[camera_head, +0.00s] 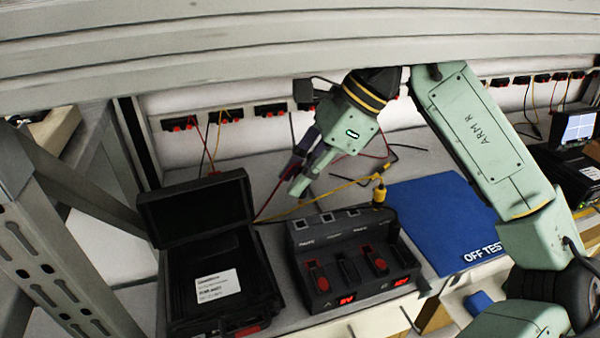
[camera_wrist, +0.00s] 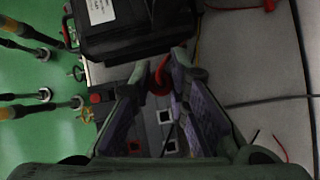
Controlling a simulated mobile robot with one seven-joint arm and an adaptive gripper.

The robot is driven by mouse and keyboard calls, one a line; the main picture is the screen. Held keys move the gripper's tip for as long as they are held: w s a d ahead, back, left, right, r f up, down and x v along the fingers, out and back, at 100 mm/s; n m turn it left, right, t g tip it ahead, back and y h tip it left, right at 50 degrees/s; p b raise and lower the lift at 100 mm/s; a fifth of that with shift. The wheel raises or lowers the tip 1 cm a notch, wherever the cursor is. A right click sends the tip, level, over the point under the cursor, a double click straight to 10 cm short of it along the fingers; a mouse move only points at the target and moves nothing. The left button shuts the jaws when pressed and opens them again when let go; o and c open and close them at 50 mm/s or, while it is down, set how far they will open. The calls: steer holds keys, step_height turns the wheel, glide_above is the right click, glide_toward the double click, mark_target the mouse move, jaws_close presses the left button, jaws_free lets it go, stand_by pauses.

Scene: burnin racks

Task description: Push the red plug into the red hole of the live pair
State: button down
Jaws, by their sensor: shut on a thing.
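My gripper (camera_head: 294,180) is shut on the red plug (camera_wrist: 160,84), which shows between the fingertips in the wrist view. In the head view the fingers hide the plug; a red lead is seen near them. My gripper is above and behind the left part of a dark socket unit (camera_head: 338,247), apart from it. The unit has two red-marked places on top, left (camera_head: 322,284) and right (camera_head: 380,265), beside black ones. Its front has two red displays, the left (camera_head: 346,300) hard to read, the right (camera_head: 400,281) seeming to show 12V. The holes themselves are too small to tell.
A yellow plug (camera_head: 379,194) on a yellow lead stands at the unit's back right. An open black case (camera_head: 215,255) is close on the left. A blue mat (camera_head: 440,215) marked OFF TEST lies on the right. Loose leads cross the bench behind. A rack beam hangs overhead.

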mark_target(301, 202)
steer(key=shift+f, duration=0.1)
steer(key=shift+f+b, duration=1.1)
steer(key=shift+f, duration=0.55)
steer(key=shift+f+b, duration=1.65)
steer(key=shift+b, duration=0.35)
stand_by(2.6)
steer(key=c, duration=1.5)
jaws_free()
steer(key=shift+o, duration=0.2)
steer(key=o, duration=0.4)
steer(key=shift+r, duration=0.15)
